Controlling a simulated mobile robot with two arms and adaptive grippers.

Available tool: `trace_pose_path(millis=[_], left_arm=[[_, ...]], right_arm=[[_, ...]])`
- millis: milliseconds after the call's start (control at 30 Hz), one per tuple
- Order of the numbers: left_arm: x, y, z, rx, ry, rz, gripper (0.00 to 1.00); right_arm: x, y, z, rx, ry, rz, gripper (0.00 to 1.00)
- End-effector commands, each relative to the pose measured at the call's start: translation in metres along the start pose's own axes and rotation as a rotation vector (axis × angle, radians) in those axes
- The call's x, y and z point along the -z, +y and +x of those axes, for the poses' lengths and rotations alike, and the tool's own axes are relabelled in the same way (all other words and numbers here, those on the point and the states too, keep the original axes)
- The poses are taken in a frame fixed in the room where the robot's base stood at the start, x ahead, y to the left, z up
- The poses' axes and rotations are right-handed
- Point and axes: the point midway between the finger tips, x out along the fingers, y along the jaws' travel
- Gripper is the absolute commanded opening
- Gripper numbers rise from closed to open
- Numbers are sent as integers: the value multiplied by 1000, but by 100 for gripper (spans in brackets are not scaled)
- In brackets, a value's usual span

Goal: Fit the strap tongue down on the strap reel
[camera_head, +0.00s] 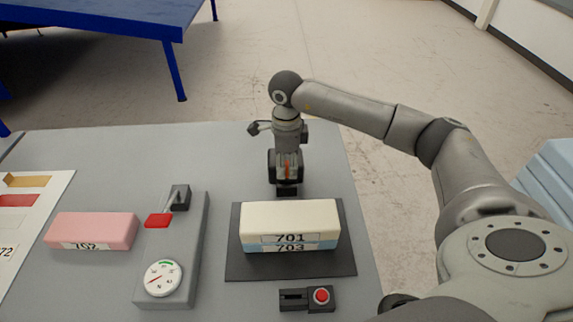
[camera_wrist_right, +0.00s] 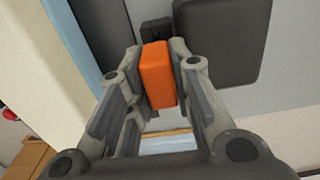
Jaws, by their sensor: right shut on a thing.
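My right gripper (camera_head: 287,172) points down just behind the dark base plate (camera_head: 345,262). It is shut on an orange piece, likely the strap tongue (camera_wrist_right: 158,72), which shows between the fingers in the wrist view. In the head view only a red-orange sliver of it shows. A small dark block (camera_head: 287,191), possibly the strap reel, is directly under the gripper at the plate's back edge. The gripper hides part of it, and I cannot tell whether the tongue touches it. My left gripper is not in view.
Cream foam block 701 (camera_head: 290,216) lies on blue block 703 (camera_head: 262,249) on the plate. A black fixture with a red button (camera_head: 321,296) is in front. A grey gauge stand (camera_head: 181,250) and pink block 702 (camera_head: 92,228) are left. Bare table lies behind them.

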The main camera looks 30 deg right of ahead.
Motion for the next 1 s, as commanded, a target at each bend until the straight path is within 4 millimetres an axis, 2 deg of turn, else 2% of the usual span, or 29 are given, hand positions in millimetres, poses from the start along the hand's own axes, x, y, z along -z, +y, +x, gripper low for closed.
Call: trace_pose_path(millis=[733,767,933,1000], left_arm=[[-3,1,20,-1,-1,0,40],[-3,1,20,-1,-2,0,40],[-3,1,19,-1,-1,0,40],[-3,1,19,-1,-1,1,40]], right_arm=[[0,0,24,1,1,1,0],[0,0,24,1,0,1,22],[0,-1,23,2,1,1,44],[0,-1,23,3,1,2,46]])
